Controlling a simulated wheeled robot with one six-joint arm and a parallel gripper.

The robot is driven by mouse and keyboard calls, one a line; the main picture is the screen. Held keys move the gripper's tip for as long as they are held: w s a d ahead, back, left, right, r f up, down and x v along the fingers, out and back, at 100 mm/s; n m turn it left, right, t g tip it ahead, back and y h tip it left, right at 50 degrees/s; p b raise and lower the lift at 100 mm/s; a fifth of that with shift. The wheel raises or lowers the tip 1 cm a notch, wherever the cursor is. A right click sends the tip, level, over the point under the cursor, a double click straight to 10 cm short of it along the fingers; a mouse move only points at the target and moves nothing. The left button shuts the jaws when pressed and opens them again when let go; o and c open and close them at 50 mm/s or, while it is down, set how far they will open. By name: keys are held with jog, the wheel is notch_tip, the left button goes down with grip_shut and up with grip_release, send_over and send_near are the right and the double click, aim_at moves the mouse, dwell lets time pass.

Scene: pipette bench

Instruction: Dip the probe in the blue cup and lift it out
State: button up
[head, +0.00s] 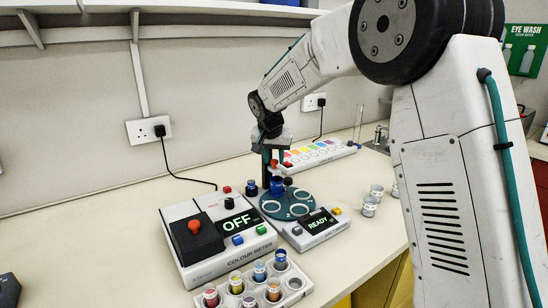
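My gripper (272,152) points down over the teal round plate (290,212), above its back edge. A small red part shows at its fingertips; whether the fingers are closed on it is too small to tell. A dark blue cup (277,187) stands at the back of the plate, just below the gripper. A dark upright post (266,172) is close beside it. I cannot make out the probe clearly. The colour meter (213,238) reads OFF, with a red knob on its black block. The plate's unit (318,230) reads READY.
A white rack (295,297) holds several coloured cups, some with blue, at the front. Another small dark pot (252,187) stands left of the post. A colour strip tray (320,153) lies behind. The bench's left side is mostly clear.

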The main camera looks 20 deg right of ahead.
grip_shut()
jog(key=shift+r, duration=2.85)
grip_release()
jog(key=shift+r, duration=0.1)
jog(key=v, duration=0.7)
jog(key=shift+s+r, duration=0.15)
jog(key=shift+r, duration=0.1)
jog(key=shift+a, duration=0.1)
